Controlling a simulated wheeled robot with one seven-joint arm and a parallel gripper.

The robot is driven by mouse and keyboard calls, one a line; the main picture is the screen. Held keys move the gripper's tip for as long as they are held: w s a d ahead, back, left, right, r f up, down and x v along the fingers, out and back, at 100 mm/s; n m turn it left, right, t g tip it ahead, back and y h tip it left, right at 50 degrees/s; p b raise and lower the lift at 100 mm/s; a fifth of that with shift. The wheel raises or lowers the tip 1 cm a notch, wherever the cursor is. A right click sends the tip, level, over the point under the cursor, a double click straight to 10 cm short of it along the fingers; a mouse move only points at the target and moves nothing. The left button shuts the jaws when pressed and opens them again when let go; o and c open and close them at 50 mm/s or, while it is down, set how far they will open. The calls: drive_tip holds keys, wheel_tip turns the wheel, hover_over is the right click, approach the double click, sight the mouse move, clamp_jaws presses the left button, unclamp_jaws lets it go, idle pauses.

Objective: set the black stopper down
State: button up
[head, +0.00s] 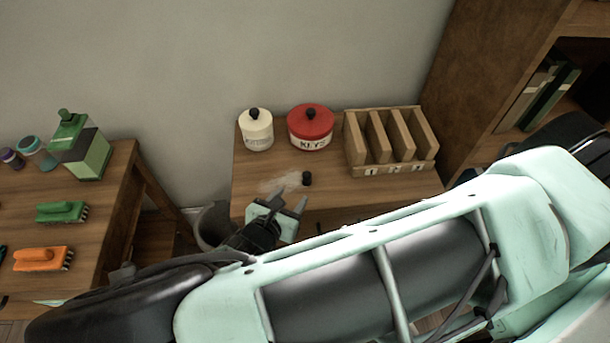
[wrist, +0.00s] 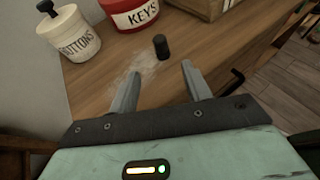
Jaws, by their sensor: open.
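The black stopper (head: 307,178) stands on the wooden table top, in front of the red tin. In the wrist view the stopper (wrist: 161,47) stands upright, just beyond my fingertips and between their lines. My gripper (head: 287,201) is over the front part of the table. In the wrist view my gripper (wrist: 158,72) has its two fingers apart with nothing between them, and it does not touch the stopper.
A white jar marked BUTTONS (wrist: 70,35) and a red tin marked KEYS (head: 311,128) stand behind the stopper. A wooden slotted rack (head: 389,142) is at the right. A pale smear (head: 280,183) lies left of the stopper. Brushes and a green bottle (head: 79,147) are on the left table.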

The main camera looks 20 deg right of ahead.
sight(305, 180)
drive_tip(key=b+x, duration=0.1)
drive_tip(key=x, duration=0.4)
drive_tip(key=shift+f, duration=0.1)
drive_tip(key=shift+r+b+x, duration=0.15)
drive_tip(key=shift+b+x, duration=0.25)
drive_tip(key=shift+x, duration=0.95)
drive_tip(key=shift+r+b+x, duration=0.15)
drive_tip(key=shift+b+x, duration=0.25)
drive_tip(key=shift+x, duration=0.95)
drive_tip(key=shift+d, duration=0.15)
clamp_jaws()
